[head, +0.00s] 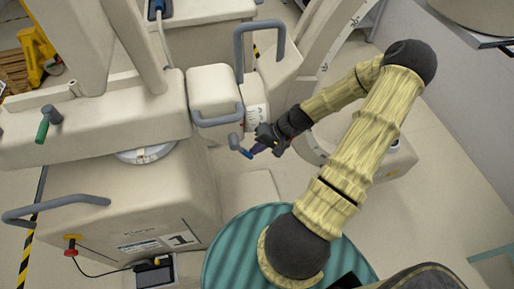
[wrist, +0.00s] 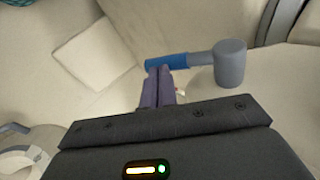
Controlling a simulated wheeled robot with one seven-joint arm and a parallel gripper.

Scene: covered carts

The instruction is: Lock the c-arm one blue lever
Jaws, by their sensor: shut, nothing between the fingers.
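The blue lever (head: 246,153) has a blue grip on a grey round hub, on the side of the cream c-arm unit marked 1. In the wrist view the blue grip (wrist: 166,62) points left from its grey hub (wrist: 229,64). My gripper (head: 258,148) is beside the lever's blue end. In the wrist view its purple fingers (wrist: 158,72) are together, with nothing between them. Their tips are at the near side of the blue grip and overlap its edge in the picture. I cannot tell whether they touch it.
A green lever (head: 43,131) stands on the unit's left part. Grey handles (head: 258,45) stick out above the blue lever, and another (head: 55,206) is at the lower left. The large c-shaped arm (head: 318,60) curves behind my arm. Open floor (head: 450,200) lies at the right.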

